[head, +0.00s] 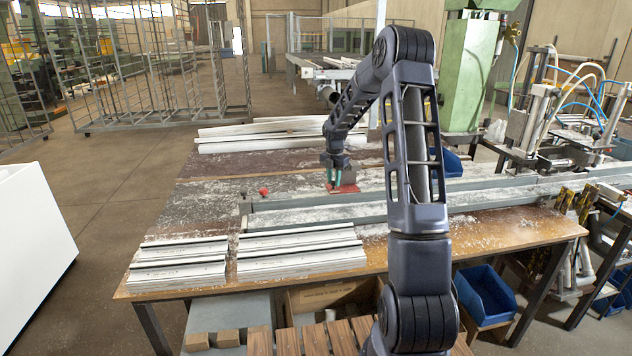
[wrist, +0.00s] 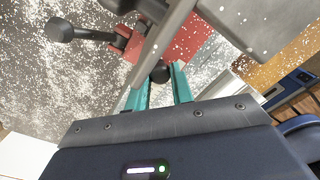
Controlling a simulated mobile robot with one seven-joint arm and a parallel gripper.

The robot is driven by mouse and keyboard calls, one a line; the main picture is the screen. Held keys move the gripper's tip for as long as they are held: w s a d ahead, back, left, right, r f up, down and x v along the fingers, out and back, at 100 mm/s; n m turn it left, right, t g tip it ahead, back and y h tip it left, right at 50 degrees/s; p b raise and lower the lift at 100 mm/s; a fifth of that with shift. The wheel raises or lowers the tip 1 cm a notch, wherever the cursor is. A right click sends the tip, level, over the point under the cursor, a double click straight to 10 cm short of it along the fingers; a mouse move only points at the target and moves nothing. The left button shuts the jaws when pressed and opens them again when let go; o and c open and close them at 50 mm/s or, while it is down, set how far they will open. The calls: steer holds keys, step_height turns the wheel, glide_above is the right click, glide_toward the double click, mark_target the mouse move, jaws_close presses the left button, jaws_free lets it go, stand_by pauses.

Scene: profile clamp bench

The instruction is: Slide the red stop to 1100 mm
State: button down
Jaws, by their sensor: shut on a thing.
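The red stop (head: 345,188) is on the rail side of the bench, below my gripper in the head view. In the wrist view its red body (wrist: 198,48) shows partly behind a grey metal bar, with a black lever (wrist: 62,30) at upper left. My gripper (head: 334,178) points down at the stop. Its teal fingers (wrist: 159,85) are closed on a dark round knob (wrist: 160,72) that appears to belong to the stop. A grey plate stands beside the fingers. The stop's exact contact with the rail is hidden, and no scale marks are readable.
A long grey rail (head: 300,216) runs along the bench (head: 490,237), strewn with white chips. A small red knob (head: 263,192) is near its left end. White profiles (head: 300,250) lie at the front; more (head: 260,135) lie behind. Clamp machinery (head: 560,130) stands at right.

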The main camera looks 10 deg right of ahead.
mark_target(348, 188)
steer(key=shift+d, duration=3.2)
steer(key=c, duration=1.2)
jaws_free()
steer(key=shift+r, duration=0.1)
step_height(348, 188, up, 11)
